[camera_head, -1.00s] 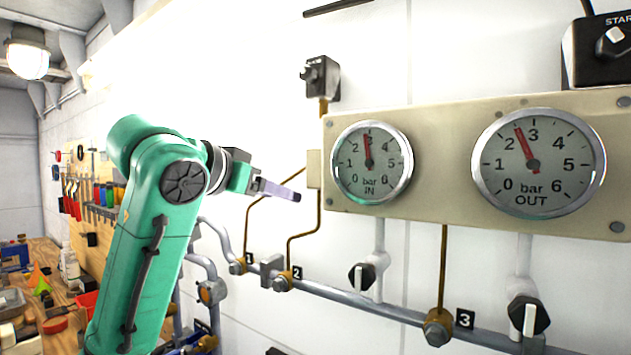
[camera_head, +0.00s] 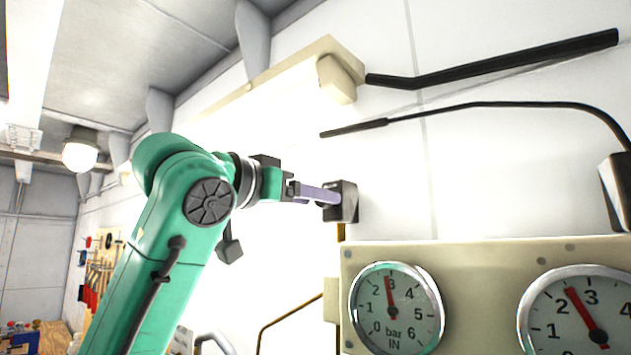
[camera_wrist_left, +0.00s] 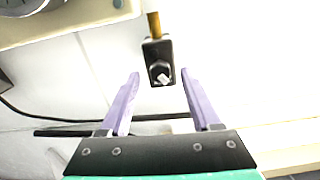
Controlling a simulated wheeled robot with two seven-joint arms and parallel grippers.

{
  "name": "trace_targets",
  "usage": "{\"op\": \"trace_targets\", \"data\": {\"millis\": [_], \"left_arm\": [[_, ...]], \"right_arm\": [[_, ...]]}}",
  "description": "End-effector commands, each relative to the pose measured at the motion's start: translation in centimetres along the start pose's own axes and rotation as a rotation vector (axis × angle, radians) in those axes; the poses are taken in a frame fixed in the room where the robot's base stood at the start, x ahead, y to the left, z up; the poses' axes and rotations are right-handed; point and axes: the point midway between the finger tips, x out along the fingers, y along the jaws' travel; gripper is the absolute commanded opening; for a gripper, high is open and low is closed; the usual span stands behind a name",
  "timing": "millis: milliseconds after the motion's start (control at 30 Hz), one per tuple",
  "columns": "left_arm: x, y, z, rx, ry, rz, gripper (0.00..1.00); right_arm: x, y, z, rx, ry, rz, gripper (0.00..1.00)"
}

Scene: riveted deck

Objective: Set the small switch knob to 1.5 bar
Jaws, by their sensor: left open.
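The small switch is a black box on the white wall with a light-marked knob. In the left wrist view the knob (camera_wrist_left: 161,73) faces the camera, between and just beyond the fingertips. In the head view the switch box (camera_head: 347,203) is partly covered by the finger. My left gripper (camera_head: 322,194) has pale purple fingers reaching to the box. In the left wrist view its fingers (camera_wrist_left: 160,78) are apart with nothing between them. I cannot tell whether they touch the box. The IN gauge (camera_head: 397,308) needle points near 3. My right gripper is out of view.
The beige gauge panel (camera_head: 470,258) stands out below and right of the switch, with the OUT gauge (camera_head: 585,320) cut off at the edge. A brown pipe (camera_head: 290,312) runs below the switch. A bright lamp housing (camera_head: 335,78) and black cables (camera_head: 500,58) are above.

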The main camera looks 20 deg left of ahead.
Motion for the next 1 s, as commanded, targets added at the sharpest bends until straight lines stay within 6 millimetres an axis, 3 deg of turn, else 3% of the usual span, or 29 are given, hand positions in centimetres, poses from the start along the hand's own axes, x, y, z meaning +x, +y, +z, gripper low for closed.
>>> {"op": "trace_targets", "data": {"millis": [100,333,367,500,533,1000], "left_arm": [[1.07,-0.01,-0.08,-0.001,-0.001,0.001,0.64],[1.18,0.01,0.11,0.0,0.0,0.0,0.64],[1.18,0.01,0.11,0.0,0.0,0.0,0.57],[1.16,0.01,0.09,0.0,0.0,0.0,0.03],[1.15,0.0,0.09,0.0,0.001,0.0,0.0],[1.12,0.0,0.03,0.093,0.001,0.0,0.0]], "right_arm": [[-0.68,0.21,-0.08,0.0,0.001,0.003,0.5],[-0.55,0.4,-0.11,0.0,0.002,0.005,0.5],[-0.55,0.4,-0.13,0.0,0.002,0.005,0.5],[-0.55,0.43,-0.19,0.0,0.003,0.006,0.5],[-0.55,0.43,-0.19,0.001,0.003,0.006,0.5],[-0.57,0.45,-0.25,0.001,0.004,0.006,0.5]]}}
